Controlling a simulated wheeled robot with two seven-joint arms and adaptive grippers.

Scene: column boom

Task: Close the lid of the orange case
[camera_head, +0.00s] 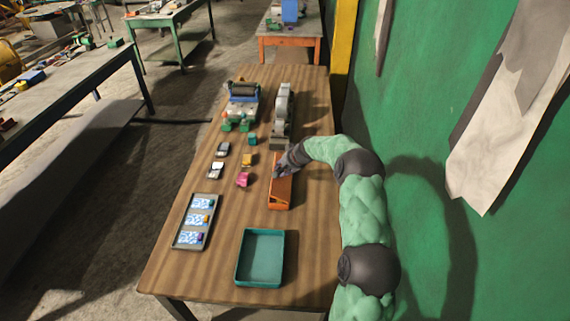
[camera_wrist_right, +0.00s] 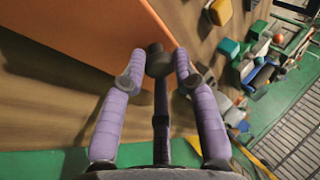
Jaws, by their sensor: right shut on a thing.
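The orange case (camera_head: 281,196) is on the right part of the wooden table, its long side running away from me. My right gripper (camera_head: 288,162) is at the case's far part and covers some of it. In the right wrist view, a broad flat orange panel of the case (camera_wrist_right: 85,25) fills the upper left, and the purple fingers of my right gripper (camera_wrist_right: 160,75) are closed in at its edge. The fingertips hide the exact contact. I cannot tell how far the lid is open. My left gripper is not in view.
A teal tray (camera_head: 260,284) and a grey tray with blue-white cards (camera_head: 195,222) are nearer on the table (camera_head: 215,278). Small toy cars (camera_head: 216,170) are left of the case. Grey and green machines (camera_head: 283,108) stand behind it. A green wall (camera_head: 425,120) bounds the right.

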